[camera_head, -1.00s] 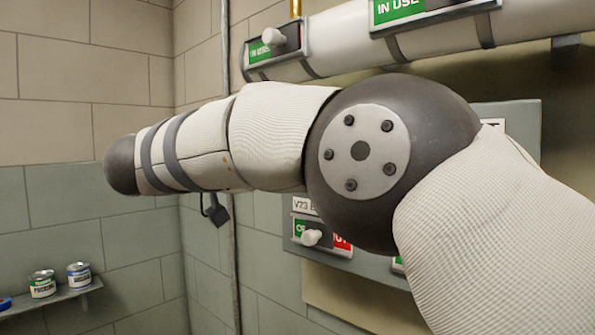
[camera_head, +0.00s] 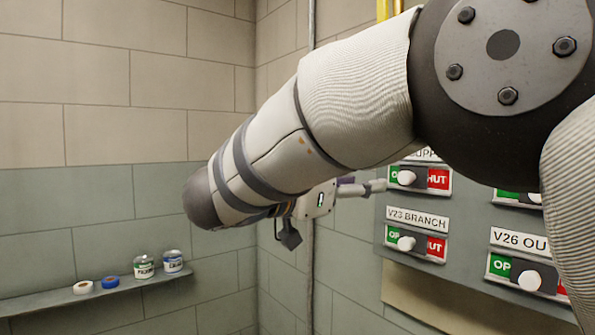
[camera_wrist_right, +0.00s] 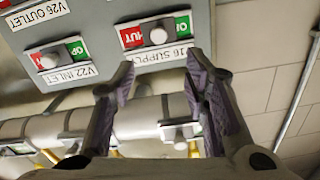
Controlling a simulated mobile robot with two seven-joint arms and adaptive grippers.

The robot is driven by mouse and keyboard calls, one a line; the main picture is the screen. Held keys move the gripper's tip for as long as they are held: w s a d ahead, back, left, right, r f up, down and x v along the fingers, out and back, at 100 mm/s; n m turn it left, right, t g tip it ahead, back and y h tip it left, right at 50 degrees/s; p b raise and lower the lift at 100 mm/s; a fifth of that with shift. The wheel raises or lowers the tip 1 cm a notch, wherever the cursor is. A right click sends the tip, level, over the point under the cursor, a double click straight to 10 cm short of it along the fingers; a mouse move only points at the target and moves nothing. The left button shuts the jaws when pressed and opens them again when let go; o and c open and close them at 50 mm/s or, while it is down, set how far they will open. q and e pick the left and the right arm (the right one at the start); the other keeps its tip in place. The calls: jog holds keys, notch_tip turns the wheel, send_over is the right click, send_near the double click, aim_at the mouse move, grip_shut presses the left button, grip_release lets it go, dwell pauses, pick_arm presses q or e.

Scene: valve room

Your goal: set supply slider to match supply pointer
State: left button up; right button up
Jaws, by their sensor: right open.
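The supply slider is a white knob (camera_head: 406,177) on a plate with green at its left and red at its right. My right gripper (camera_head: 376,186) is just left of the supply plate in the head view. In the wrist view its fingers (camera_wrist_right: 160,76) are open, apart from the knob, with nothing between them. I cannot tell which mark is the supply pointer. My left gripper is not in view.
The panel also holds a V23 branch slider (camera_head: 406,243) and a V26 outlet slider (camera_head: 528,280). A V22 inlet slider (camera_wrist_right: 49,61) is beside supply. A pipe (camera_wrist_right: 140,118) carries more indicator plates. A shelf (camera_head: 60,300) with cans and tape rolls is far left.

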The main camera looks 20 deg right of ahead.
aim_at(403, 179)
jog(key=x, duration=1.2)
jog(key=shift+f, duration=0.35)
jog(key=shift+c, duration=0.5)
grip_shut()
